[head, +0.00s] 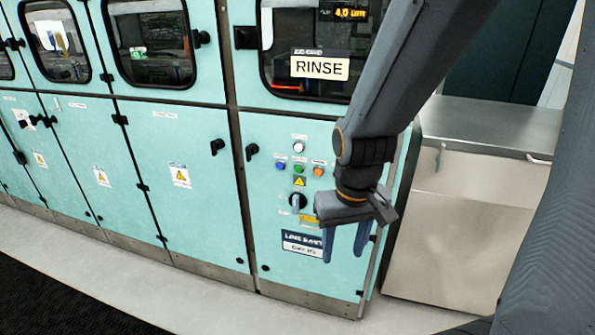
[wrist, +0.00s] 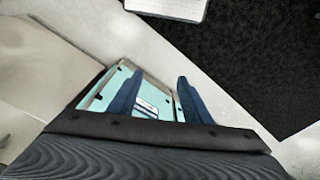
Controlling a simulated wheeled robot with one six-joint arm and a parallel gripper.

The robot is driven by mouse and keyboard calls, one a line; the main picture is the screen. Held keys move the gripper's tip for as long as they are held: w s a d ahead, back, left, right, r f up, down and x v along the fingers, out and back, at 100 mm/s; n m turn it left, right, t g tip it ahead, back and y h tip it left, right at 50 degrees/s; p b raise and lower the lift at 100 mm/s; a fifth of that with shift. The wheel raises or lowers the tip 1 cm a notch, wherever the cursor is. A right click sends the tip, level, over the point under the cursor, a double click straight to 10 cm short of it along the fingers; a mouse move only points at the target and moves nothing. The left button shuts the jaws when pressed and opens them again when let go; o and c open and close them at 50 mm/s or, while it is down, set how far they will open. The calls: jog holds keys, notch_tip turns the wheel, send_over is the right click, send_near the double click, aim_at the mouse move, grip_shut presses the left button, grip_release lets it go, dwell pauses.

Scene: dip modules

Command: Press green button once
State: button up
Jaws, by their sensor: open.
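The green button (head: 299,169) is a small round button on the teal cabinet panel in the head view. It sits between a blue button (head: 281,165) and an orange button (head: 318,171), below a white button (head: 299,147). My gripper (head: 345,250) hangs in front of the panel's lower right, below and to the right of the green button and apart from it. Its blue fingers point down, open and empty. In the wrist view the open fingers (wrist: 155,98) frame part of the teal panel and a white label; the green button does not show there.
A steel cabinet (head: 465,220) stands at the right. Pale floor (head: 200,290) lies in front, with a dark mat (wrist: 250,55) beyond.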

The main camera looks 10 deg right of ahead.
grip_shut()
dwell(1.4)
